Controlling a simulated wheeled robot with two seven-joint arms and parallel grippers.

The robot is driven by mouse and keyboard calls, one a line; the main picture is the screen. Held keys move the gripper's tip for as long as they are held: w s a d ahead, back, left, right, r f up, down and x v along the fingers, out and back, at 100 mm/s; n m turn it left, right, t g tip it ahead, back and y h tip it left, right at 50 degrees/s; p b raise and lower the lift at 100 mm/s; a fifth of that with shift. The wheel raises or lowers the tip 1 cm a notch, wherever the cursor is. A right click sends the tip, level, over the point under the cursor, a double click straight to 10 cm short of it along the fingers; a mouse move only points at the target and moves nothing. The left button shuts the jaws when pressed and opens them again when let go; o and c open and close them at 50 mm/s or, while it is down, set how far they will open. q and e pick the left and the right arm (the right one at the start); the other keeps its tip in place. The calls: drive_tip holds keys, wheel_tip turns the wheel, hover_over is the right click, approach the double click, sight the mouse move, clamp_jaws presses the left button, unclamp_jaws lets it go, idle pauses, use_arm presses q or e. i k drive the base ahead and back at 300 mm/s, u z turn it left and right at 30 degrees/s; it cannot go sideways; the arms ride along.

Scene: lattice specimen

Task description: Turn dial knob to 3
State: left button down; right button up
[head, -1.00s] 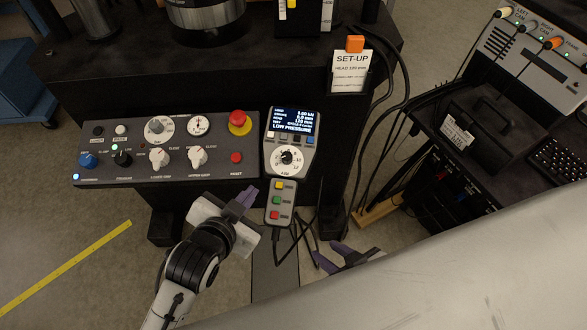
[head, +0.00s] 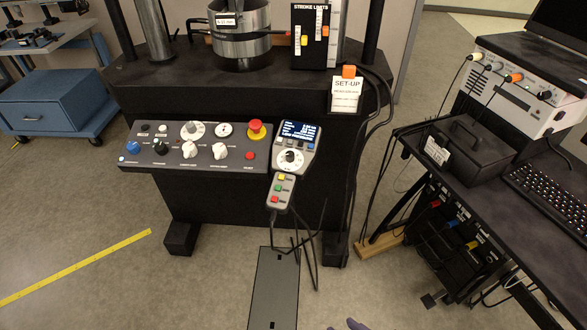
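The dial knob (head: 291,159) is a black knob on a round white numbered dial. It sits below the lit blue screen (head: 299,130) of a grey control unit at the right end of the sloped panel (head: 195,147). The dial's numbers and pointer are too small to read surely. Only purple fingertips of a gripper, seemingly my right one (head: 347,325), show at the bottom edge, well below and apart from the dial. Their opening cannot be judged. My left gripper is out of view.
A keypad (head: 281,191) with yellow, green and red buttons is below the dial. The panel has other knobs and a red emergency button (head: 256,132). Black cables hang at right. A side table (head: 480,215) holds a keyboard and instruments.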

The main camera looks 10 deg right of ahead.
sight(290, 155)
drive_tip(key=u, duration=1.85)
drive_tip(key=i, duration=1)
drive_tip(key=z, duration=1.95)
